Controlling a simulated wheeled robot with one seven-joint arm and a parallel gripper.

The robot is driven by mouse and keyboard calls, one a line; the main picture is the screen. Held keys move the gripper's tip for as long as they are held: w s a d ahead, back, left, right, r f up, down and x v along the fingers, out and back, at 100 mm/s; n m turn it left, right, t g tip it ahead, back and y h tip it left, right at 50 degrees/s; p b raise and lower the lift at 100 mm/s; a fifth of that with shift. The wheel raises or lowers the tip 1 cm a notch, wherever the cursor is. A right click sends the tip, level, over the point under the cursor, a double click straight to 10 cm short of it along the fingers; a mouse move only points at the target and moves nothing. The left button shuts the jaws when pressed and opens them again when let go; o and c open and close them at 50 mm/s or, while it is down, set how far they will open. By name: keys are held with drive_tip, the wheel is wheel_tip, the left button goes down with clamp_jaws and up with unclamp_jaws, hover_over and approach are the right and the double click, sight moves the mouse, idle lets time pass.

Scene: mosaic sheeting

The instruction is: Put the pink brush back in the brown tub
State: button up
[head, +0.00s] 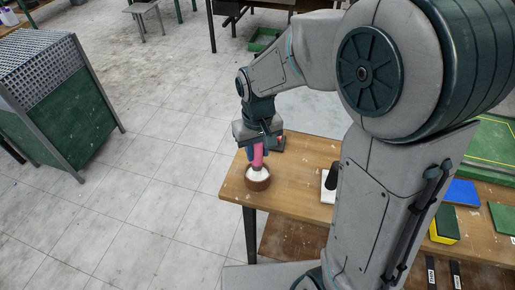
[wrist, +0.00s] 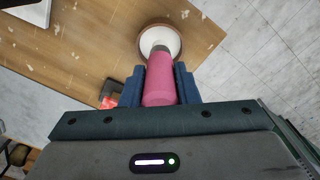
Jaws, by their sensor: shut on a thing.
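My gripper (head: 258,148) is shut on the pink brush (head: 258,158), which it holds nearly upright with the lower end downward. The brown tub (head: 258,185), pale inside, stands directly below near the table's left corner. In the wrist view the brush (wrist: 165,82) sits between the two blue fingers (wrist: 160,88). Its grey lower part overlaps the opening of the tub (wrist: 143,30). The brush's tip is hidden, and I cannot tell whether it touches the tub's bottom.
The wooden table (head: 290,200) has bare room right of the tub. A white tool with a black handle (head: 329,180) lies further right. A red thing (wrist: 109,102) shows in the wrist view.

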drive_tip(key=shift+f+b, duration=0.35)
drive_tip(key=shift+f, duration=0.05)
drive_tip(key=o, duration=1)
drive_tip(key=shift+o, duration=0.2)
wheel_tip(320, 180, up, 14)
drive_tip(key=shift+f+b, duration=0.1)
drive_tip(key=shift+b, duration=0.4)
drive_tip(key=s+d+f+m+t, duration=0.3)
drive_tip(key=s+d+f, duration=0.2)
drive_tip(key=s+d, duration=0.7)
drive_tip(key=shift+s+f+m, duration=0.15)
drive_tip(key=shift+s+m, duration=0.1)
drive_tip(key=shift+m, duration=0.15)
